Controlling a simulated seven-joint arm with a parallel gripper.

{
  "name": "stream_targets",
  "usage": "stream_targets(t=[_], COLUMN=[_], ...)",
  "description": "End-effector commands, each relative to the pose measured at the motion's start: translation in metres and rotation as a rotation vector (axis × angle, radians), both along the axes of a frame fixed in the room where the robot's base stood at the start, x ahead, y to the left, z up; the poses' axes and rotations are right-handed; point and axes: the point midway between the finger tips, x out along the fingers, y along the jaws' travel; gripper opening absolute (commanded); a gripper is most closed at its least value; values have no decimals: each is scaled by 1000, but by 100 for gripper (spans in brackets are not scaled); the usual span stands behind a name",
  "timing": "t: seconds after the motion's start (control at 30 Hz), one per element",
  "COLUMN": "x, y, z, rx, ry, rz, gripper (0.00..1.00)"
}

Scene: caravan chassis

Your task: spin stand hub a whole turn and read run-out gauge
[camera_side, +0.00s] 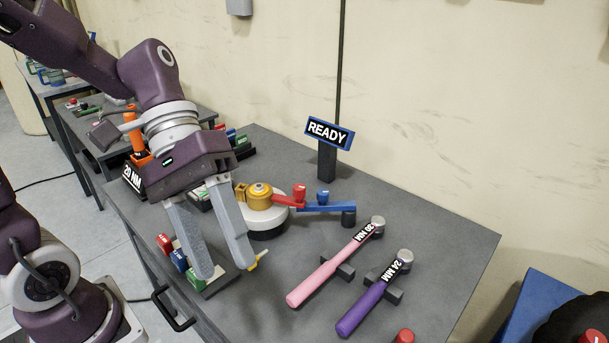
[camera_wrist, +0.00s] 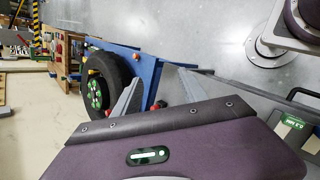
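In the side view, a gold hub (camera_side: 261,198) sits on a dark round base with a white band (camera_side: 268,233). A red arm (camera_side: 290,199) and a blue arm (camera_side: 325,208) reach right from beside it; the blue one ends near a dark cylinder. I cannot pick out a run-out gauge dial. My gripper (camera_side: 225,268) points down in front and left of the hub. Its two grey fingers are apart with nothing seen between them. The right finger is close to the hub in the picture; whether they touch is unclear. The wrist view also shows the fingers (camera_wrist: 152,92) apart.
A READY sign (camera_side: 329,133) stands behind the hub. A pink wrench (camera_side: 328,270) and a purple wrench (camera_side: 371,299) lie on rests to the right. Small coloured pieces (camera_side: 180,260) sit left of the fingers. The wrist view shows a tyre (camera_wrist: 112,72) on a blue frame.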

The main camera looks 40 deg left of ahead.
Motion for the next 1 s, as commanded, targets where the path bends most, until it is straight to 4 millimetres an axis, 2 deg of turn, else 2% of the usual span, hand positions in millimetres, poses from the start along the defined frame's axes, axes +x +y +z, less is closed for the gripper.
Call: stream_targets(t=[0.07,0.17,0.2,0.27,0.3,0.37,0.4,0.5,0.6,0.67,1.0], x=[43,118,150,195,220,246,255,263,262,266,321], y=[-13,-2,14,47,74,115,140,186,208,210,189], z=[6,8,1,-18,-37,-71,-95,-145,-171,-176,-176], rx=[-265,-601,-728,-901,-998,-1113,-1166,-1238,-1257,-1259,-1256], ry=[192,356,403,454,474,486,487,475,462,456,457], rz=[165,434,562,770,913,1118,1245,1485,1606,1628,1626], gripper=[50,50,50,50,50,50,50,50,50,50,50])
